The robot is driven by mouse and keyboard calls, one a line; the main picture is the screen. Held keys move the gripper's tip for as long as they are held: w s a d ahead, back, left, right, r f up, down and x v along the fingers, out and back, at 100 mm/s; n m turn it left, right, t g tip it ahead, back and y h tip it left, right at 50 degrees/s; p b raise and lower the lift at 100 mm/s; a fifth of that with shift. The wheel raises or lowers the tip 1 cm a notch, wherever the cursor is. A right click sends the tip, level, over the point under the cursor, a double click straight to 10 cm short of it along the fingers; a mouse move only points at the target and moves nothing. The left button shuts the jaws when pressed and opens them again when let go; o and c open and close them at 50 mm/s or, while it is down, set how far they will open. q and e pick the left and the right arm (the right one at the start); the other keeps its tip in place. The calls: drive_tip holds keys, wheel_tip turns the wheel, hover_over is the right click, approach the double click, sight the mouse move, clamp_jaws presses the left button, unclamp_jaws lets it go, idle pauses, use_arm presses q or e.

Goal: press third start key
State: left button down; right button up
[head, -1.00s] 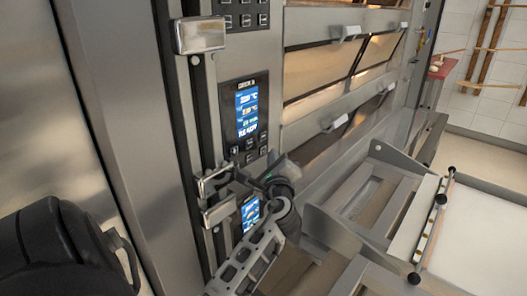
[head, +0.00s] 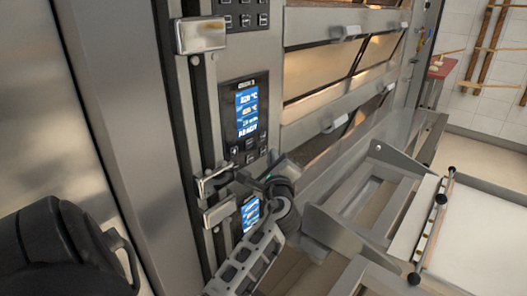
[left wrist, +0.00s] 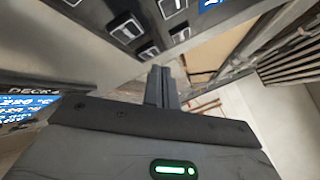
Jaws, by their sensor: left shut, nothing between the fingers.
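The third deck's control panel (head: 246,112) stands upright on the oven front in the head view, with a lit blue screen and dark keys (head: 250,151) below it. My left gripper (head: 241,176) is just below these keys, its fingers shut and empty. In the left wrist view the shut fingers (left wrist: 161,86) point away from the camera, with several white-outlined keys (left wrist: 128,30) above them. I cannot tell which is the start key, nor whether a fingertip touches one. My right gripper is not in view.
A lower panel (head: 250,212) is partly hidden by my left arm; its "DECK 4" label (left wrist: 32,90) shows in the left wrist view. Metal handles (head: 201,35) stick out left of the panels. A loader frame with a white surface (head: 480,235) stands at the right.

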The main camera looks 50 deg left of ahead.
use_arm(q)
drive_tip(key=shift+a, duration=0.15)
drive_tip(key=shift+a, duration=0.3)
drive_tip(key=shift+s+a, duration=0.1)
drive_tip(key=shift+a, duration=0.3)
idle(0.7)
drive_tip(key=shift+d, duration=0.8)
drive_tip(key=d, duration=0.5)
drive_tip(key=shift+w, duration=0.35)
idle(0.6)
